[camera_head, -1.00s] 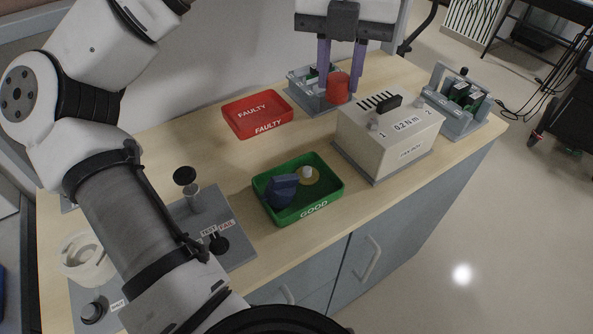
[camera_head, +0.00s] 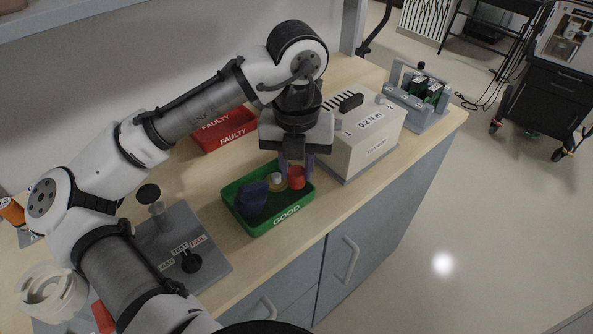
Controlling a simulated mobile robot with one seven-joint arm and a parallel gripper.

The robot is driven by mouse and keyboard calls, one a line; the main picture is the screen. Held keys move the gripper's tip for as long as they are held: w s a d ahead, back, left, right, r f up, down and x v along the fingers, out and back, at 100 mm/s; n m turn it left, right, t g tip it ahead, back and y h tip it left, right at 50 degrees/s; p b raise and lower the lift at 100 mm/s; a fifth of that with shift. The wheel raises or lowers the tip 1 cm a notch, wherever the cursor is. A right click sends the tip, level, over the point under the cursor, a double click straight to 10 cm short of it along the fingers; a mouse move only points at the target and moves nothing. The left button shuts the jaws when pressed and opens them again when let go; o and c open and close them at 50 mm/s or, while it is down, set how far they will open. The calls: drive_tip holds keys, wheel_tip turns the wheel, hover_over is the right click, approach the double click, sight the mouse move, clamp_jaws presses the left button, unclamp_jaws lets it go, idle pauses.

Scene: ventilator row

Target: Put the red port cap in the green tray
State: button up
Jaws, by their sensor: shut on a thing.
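The red port cap (camera_head: 297,179) is at the right end of the green tray marked GOOD (camera_head: 284,214). My gripper (camera_head: 296,167) points down over that end of the tray, shut on the cap. I cannot tell whether the cap touches the tray floor. The tray also holds a dark blue part (camera_head: 252,198) on its left side and a small yellowish part with a white top (camera_head: 276,180) close to the left of the cap.
A red tray marked FAULTY (camera_head: 222,130) lies behind my arm. A beige torque box (camera_head: 372,138) stands right of the green tray, with a grey fixture (camera_head: 424,104) beyond it. A test plate (camera_head: 180,252) is at the left front.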

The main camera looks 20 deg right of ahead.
sight(297, 171)
drive_tip(key=shift+f, duration=0.95)
drive_tip(key=shift+f+b, duration=0.3)
drive_tip(key=shift+f, duration=0.3)
drive_tip(key=o, duration=1)
drive_tip(key=shift+c, duration=0.2)
wheel_tip(297, 171, up, 13)
drive_tip(key=p, duration=0.1)
drive_tip(key=shift+r, duration=0.15)
